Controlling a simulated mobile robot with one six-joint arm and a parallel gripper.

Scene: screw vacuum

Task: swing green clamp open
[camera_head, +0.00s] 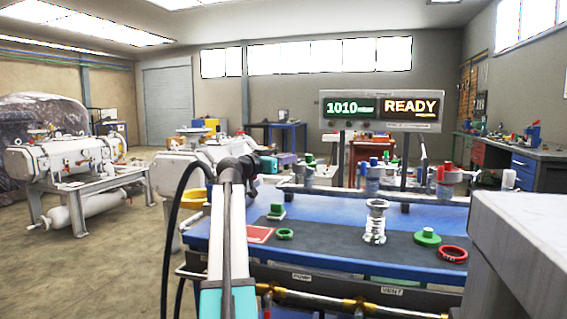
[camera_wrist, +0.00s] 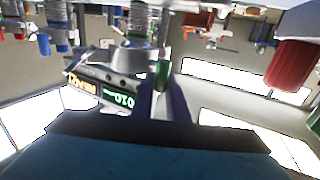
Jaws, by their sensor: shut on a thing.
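In the wrist view, which is upside down, the two dark fingers of my gripper (camera_wrist: 162,88) are shut on a small green part (camera_wrist: 162,72), which looks like the green clamp's handle. A grey metal fitting (camera_wrist: 134,60) is close beside it; contact is unclear. In the head view my arm reaches over the bench to its back rail, and the fingertips and the held part cannot be made out. A separate green ring clamp (camera_head: 284,234) lies on the dark mat, clear of my gripper.
On the bench mat (camera_head: 340,245) stand a metal bellows fitting (camera_head: 375,222), a green cap (camera_head: 427,237), a red ring (camera_head: 452,254) and a green-topped block (camera_head: 276,211). The display panel (camera_head: 381,110) rises behind. A pale counter (camera_head: 520,235) closes off the right.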

